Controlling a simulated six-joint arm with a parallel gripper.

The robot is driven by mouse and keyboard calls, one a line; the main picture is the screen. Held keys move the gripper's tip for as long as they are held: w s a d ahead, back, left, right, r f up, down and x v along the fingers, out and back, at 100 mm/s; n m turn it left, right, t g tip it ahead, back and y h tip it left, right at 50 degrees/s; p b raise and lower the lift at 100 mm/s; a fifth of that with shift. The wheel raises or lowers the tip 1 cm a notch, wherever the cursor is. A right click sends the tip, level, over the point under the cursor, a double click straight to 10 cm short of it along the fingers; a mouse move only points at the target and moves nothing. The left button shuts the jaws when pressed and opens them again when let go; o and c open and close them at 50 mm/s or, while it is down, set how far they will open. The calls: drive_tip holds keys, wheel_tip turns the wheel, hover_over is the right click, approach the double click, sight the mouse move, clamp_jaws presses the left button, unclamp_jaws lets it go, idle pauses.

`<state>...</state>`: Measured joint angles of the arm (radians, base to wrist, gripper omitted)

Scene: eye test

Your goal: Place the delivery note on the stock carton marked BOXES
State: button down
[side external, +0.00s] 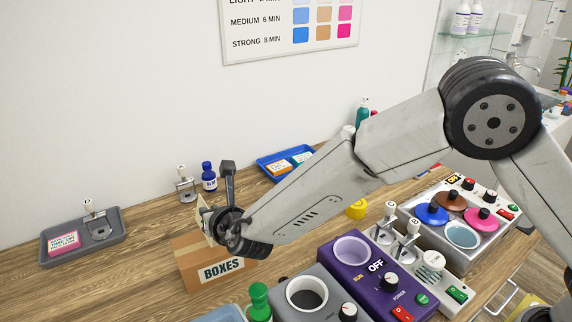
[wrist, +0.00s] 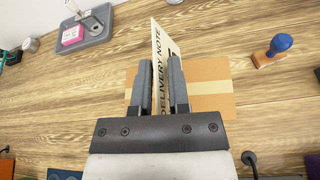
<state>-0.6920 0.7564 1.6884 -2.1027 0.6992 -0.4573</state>
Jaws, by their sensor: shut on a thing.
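The delivery note (wrist: 163,50) is a cream card with black lettering, gripped between the two fingers of my gripper (wrist: 164,62) in the wrist view. In the side view the note (side external: 205,219) stands edge-up, partly hidden by my gripper (side external: 222,205). The stock carton marked BOXES (side external: 205,275) is a brown cardboard box on the wooden table, directly below my gripper. In the wrist view the carton (wrist: 212,94) lies behind the fingers, with a paler tape strip across its top. I cannot tell whether the note touches the carton.
A blue bottle (side external: 209,178) stands behind the carton. A purple machine (side external: 345,285) and a grey unit (side external: 327,314) stand to its right.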

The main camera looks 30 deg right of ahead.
drive_tip(key=shift+w+a+f, duration=0.1)
drive_tip(key=shift+w+f, duration=0.15)
drive_tip(key=shift+f, duration=1.55)
drive_tip(key=shift+f, duration=0.1)
drive_tip(key=c, duration=0.6)
unclamp_jaws()
drive_tip(key=shift+s, duration=0.1)
drive_tip(key=shift+s+r, duration=0.3)
drive_tip(key=shift+s, duration=0.1)
drive_tip(key=v, duration=1.1)
